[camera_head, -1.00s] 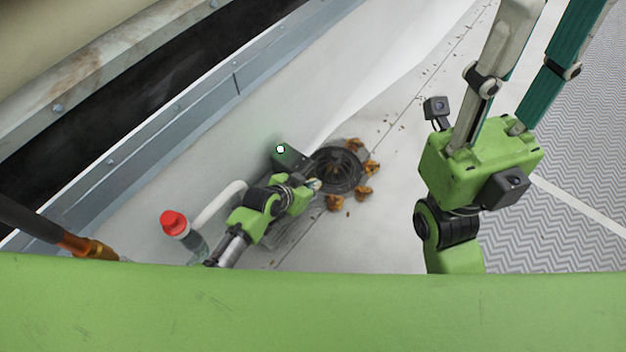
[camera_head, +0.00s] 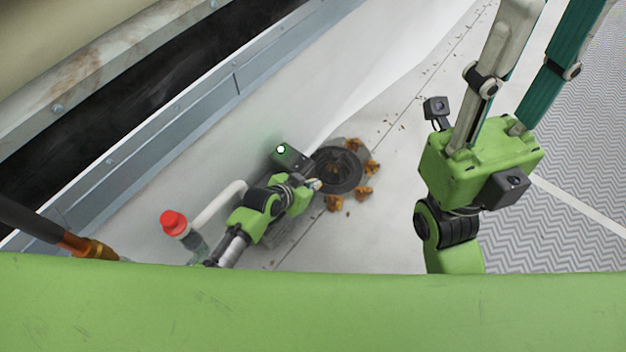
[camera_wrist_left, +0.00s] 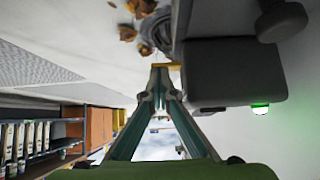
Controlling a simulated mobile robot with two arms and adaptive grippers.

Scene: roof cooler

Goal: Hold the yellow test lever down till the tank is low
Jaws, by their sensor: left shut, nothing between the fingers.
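My left gripper (camera_head: 314,184) is shut and empty, beside the round drain. In the left wrist view its teal fingers (camera_wrist_left: 162,72) meet at a small yellow piece (camera_wrist_left: 171,66), which seems to be the test lever; I cannot tell how far down it is. A dark grey box (camera_head: 296,160) with a lit green lamp (camera_head: 281,149) stands just behind the gripper; the box (camera_wrist_left: 232,68) also fills the upper right of the wrist view. A greyish tank (camera_head: 279,247) is mostly hidden under my left arm, and its level is not readable. My right gripper's fingertips are outside the head view.
The round dark drain (camera_head: 338,172) has several brown leaves (camera_head: 366,191) around it. A red cap (camera_head: 173,222) tops an upright by a white pipe (camera_head: 217,204). An orange-brass fitting (camera_head: 88,246) lies at the left. A metal ledge (camera_head: 236,82) runs behind. Patterned flooring (camera_head: 580,130) is at right.

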